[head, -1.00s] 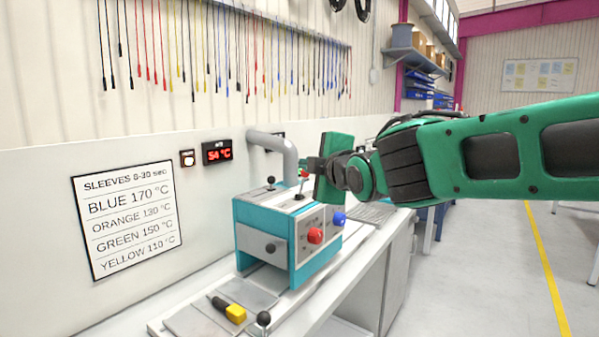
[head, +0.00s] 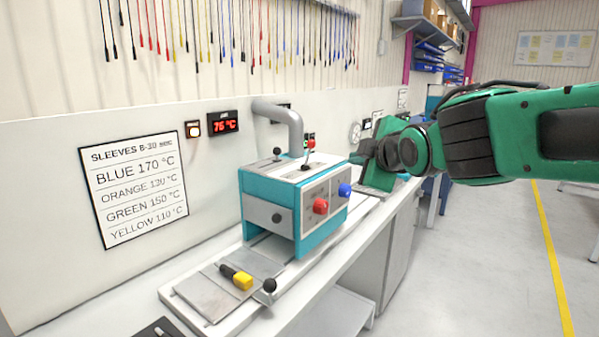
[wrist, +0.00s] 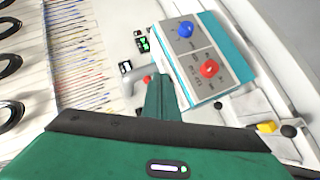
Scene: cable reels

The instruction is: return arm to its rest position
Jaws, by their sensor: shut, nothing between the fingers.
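My green arm reaches in from the right in the head view, with my gripper (head: 362,160) just right of the teal-and-white heating machine (head: 268,204). My gripper is shut and holds nothing. It is apart from the machine as far as I can see. In the wrist view the green gripper (wrist: 162,98) points toward the machine's front panel, with its blue knob (wrist: 186,29) and red knob (wrist: 209,68). The fingertips are partly hidden by the gripper's own body in the head view.
A yellow-ended tool (head: 241,280) lies on the plate in front of the machine. A red display (head: 223,123) reads 76 °C beside a lit button (head: 193,129). A sleeve temperature sign (head: 136,189) hangs on the wall panel. The floor on the right is clear.

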